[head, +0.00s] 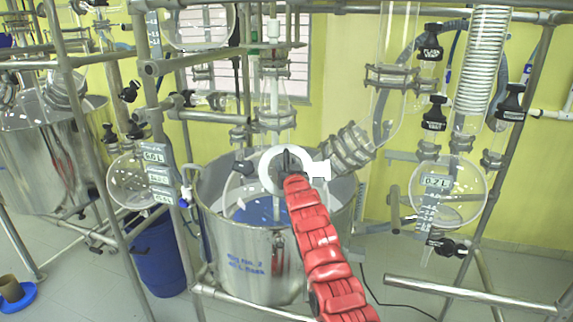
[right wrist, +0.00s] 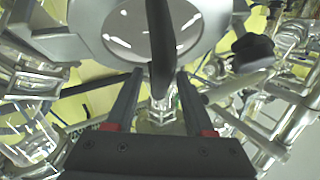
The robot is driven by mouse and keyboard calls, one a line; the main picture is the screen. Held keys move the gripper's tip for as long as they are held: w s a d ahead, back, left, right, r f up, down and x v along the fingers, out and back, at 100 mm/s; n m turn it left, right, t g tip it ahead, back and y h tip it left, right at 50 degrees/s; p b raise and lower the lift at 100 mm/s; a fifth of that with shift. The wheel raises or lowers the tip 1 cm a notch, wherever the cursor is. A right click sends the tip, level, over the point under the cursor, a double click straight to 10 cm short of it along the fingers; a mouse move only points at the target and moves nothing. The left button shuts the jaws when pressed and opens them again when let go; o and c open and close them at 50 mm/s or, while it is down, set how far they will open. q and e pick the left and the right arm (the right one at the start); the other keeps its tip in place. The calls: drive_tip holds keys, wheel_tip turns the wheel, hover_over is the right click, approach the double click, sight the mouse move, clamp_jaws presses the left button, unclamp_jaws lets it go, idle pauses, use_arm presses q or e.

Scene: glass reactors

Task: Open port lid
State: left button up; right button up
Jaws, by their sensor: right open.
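The port lid (head: 268,182) is a round pale ring on top of the steel reactor vessel (head: 250,250), partly hidden by my right gripper (head: 288,160). In the right wrist view the lid (right wrist: 97,38) shows as a pale ring around a clear disc, with a dark bar-like handle (right wrist: 160,40) running down its middle. My right gripper (right wrist: 160,74) is open, with one finger on each side of the handle's line; I cannot tell whether they touch it. My left gripper is not in view.
Metal frame pipes (head: 153,100) stand left of the vessel. A ribbed glass joint (head: 347,148) rises close to the right of the lid. Glassware with black-handled valves (head: 434,113) hangs farther right. A blue drum (head: 155,255) stands at lower left.

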clamp_jaws()
idle(1.3)
